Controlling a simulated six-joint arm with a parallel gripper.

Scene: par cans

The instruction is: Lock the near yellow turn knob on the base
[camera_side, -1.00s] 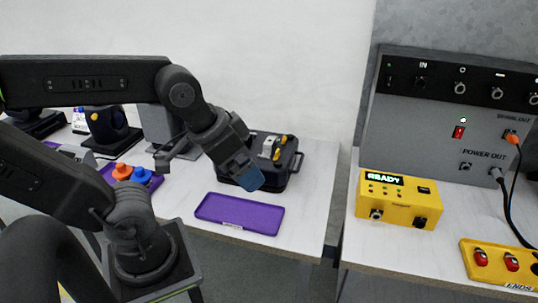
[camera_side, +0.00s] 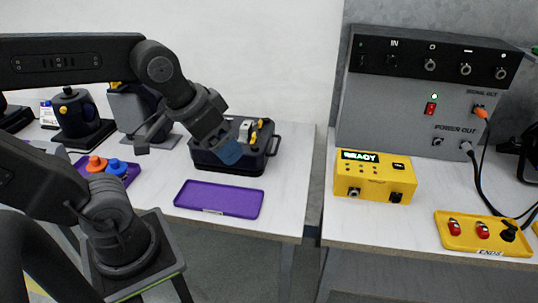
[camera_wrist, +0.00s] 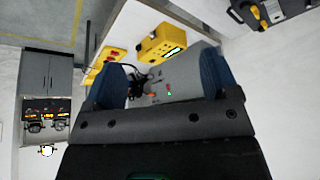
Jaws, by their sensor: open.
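The base is a dark case (camera_side: 240,172) on the left table, with a side handle. Small yellow knobs stand on its top, one farther back (camera_side: 260,123) and one nearer (camera_side: 253,138), beside a light grey part; their exact turn is too small to tell. In the wrist view a dark unit with a yellow part (camera_wrist: 262,14), apparently this base, is cut off at the top right. My gripper (camera_side: 230,152) has blue fingertips and overlaps the base's left front in the side view; no contact is clear. In the wrist view my gripper (camera_wrist: 161,78) is open and empty.
A purple tray (camera_side: 218,199) lies empty in front of the base. Another purple tray with orange and blue knobs (camera_side: 107,166) is at left.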

